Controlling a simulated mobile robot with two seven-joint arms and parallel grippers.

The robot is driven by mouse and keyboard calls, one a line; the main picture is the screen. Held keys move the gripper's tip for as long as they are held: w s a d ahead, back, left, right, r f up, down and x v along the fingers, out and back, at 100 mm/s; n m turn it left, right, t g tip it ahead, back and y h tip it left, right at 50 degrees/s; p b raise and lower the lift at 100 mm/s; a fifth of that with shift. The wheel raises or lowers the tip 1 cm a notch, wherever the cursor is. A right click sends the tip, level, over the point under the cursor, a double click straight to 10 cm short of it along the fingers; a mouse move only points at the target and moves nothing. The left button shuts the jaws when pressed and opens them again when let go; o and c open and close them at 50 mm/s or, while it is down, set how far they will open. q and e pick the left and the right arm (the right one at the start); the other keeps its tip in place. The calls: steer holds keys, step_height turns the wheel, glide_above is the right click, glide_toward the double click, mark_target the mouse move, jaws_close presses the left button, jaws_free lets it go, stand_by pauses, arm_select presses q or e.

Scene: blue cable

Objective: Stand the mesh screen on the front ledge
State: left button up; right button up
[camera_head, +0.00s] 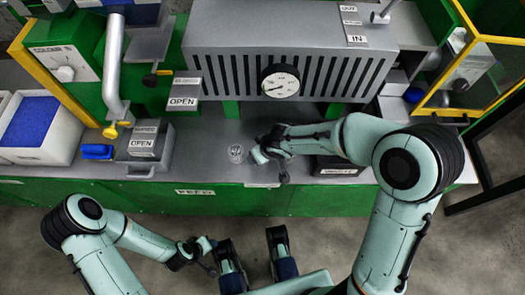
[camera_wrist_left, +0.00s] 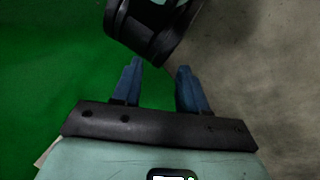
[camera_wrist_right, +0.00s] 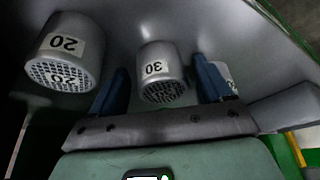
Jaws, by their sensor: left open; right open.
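In the right wrist view, a grey metal cup marked 30 (camera_wrist_right: 161,62) with a mesh end sits between the open fingers of my right gripper (camera_wrist_right: 161,75), apart from them. A similar cup marked 20 (camera_wrist_right: 64,50) is left of it. A third cup (camera_wrist_right: 226,76) is partly hidden behind the right finger. In the head view, one small clear-looking grey cup (camera_head: 236,154) stands on the grey front ledge (camera_head: 212,172), just left of my right gripper. Which cup is the mesh screen, I cannot tell. My left gripper (camera_wrist_left: 158,65) is open and empty over the floor, in front of the green bench.
A grey slotted box with a dial (camera_head: 281,82) stands behind the ledge. A yellow-framed panel (camera_head: 470,70) is at right.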

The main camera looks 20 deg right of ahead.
steer(key=shift+r, duration=0.3)
arm_select(q)
steer(key=s+d+r+g+p, duration=0.2)
steer(key=s+r+p, duration=0.2)
steer(key=s+r, duration=0.1)
steer(key=shift+s+d+h, duration=0.35)
steer(key=shift+s+h, duration=0.05)
steer(key=shift+s, duration=0.05)
arm_select(e)
steer(key=v, duration=1.1)
steer(key=shift+r, duration=0.3)
steer(key=shift+s, duration=0.1)
